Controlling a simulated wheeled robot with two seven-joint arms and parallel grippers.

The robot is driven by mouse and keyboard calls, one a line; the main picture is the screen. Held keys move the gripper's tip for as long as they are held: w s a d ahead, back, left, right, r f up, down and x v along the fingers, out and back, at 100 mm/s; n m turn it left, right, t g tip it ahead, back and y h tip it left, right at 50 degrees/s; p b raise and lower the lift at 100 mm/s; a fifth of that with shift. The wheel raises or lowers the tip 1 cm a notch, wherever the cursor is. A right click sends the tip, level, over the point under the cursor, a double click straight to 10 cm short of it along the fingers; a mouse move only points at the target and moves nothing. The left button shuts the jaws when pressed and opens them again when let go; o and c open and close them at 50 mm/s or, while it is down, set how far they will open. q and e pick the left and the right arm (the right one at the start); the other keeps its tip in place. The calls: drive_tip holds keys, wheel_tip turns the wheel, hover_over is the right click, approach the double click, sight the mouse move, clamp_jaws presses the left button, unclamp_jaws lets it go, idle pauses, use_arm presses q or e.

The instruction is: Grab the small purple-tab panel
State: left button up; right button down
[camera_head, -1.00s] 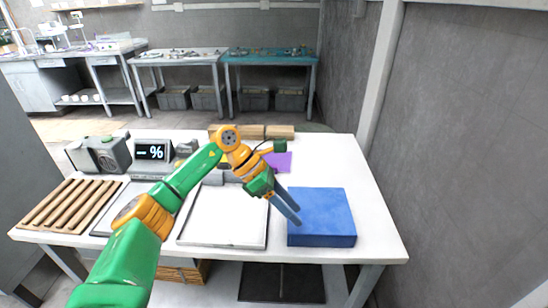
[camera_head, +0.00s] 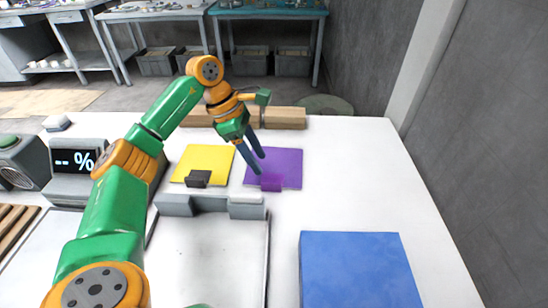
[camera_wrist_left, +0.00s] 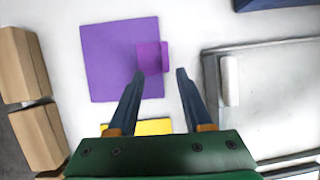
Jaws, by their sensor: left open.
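The purple panel (camera_head: 281,167) lies flat on the white table, with a small magenta-purple tab (camera_head: 271,184) at its near edge. In the left wrist view the panel (camera_wrist_left: 110,62) is at upper left and its tab (camera_wrist_left: 153,57) is at its right edge. My left gripper (camera_head: 259,165) is open and empty, with its fingers pointing down over the panel's left part. In the left wrist view the left gripper (camera_wrist_left: 160,73) has the tab just beyond its fingertips, nearer the left finger. My right gripper does not show.
A yellow panel (camera_head: 208,160) with a dark tab lies left of the purple one. A grey-framed white tray (camera_head: 215,260) is in front, and a blue block (camera_head: 358,270) is at near right. Wooden blocks (camera_head: 285,118) stand behind.

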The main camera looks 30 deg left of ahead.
sight(271, 181)
use_arm(q)
drive_tip(key=shift+w+f, duration=0.15)
drive_tip(key=shift+f, duration=0.25)
drive_tip(key=x, duration=0.4)
drive_tip(key=s+d+x, duration=0.1)
drive_tip(key=x, duration=0.1)
drive_tip(key=shift+r+p, duration=0.1)
drive_tip(key=shift+p, duration=0.3)
drive_tip(key=shift+w, duration=0.15)
clamp_jaws()
